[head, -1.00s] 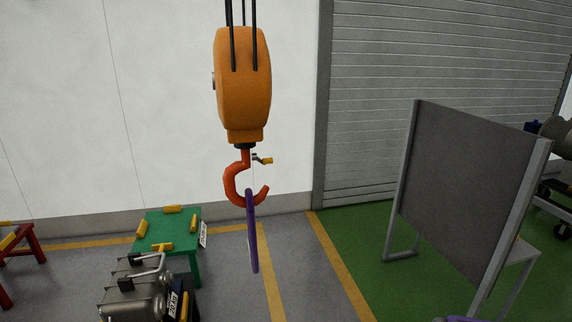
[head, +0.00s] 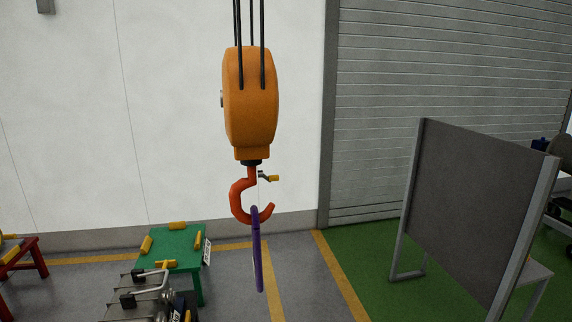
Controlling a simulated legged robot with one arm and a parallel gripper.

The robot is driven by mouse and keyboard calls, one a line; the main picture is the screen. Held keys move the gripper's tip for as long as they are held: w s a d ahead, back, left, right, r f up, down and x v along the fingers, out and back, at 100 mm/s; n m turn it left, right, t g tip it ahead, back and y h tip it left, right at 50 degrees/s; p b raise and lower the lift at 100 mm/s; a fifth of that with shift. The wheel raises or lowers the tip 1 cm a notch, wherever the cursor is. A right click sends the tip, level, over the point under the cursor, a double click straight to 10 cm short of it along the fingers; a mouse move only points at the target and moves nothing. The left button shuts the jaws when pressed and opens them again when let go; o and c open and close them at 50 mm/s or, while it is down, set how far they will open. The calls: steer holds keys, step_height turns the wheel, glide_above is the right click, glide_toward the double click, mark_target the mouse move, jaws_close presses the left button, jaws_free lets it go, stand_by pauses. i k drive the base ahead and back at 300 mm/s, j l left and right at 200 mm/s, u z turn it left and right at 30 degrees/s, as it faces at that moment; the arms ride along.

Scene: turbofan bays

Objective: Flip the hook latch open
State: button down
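A red crane hook (head: 238,200) hangs under an orange hook block (head: 251,100) on black cables. The small latch (head: 268,177), with a yellow tab, sits near the top of the hook's throat and points to the right. A thin pale line runs down from near the latch across the hook opening. A purple ring or sling (head: 257,250), seen nearly edge-on, hangs from the bowl of the hook. My gripper is not in this view.
A green stand (head: 180,245) with yellow blocks and a metal unit (head: 140,298) with handles are at lower left. A red stand (head: 30,262) is at far left. A grey framed panel (head: 475,210) stands at right. Floor behind the hook looks clear.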

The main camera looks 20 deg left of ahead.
mark_target(270, 178)
steer(key=i+u, duration=0.2)
steer(key=u, duration=0.2)
steer(key=i+l+u, duration=0.1)
steer(key=u, duration=0.35)
steer(key=i+l+u, duration=0.35)
steer(key=i+l, duration=0.95)
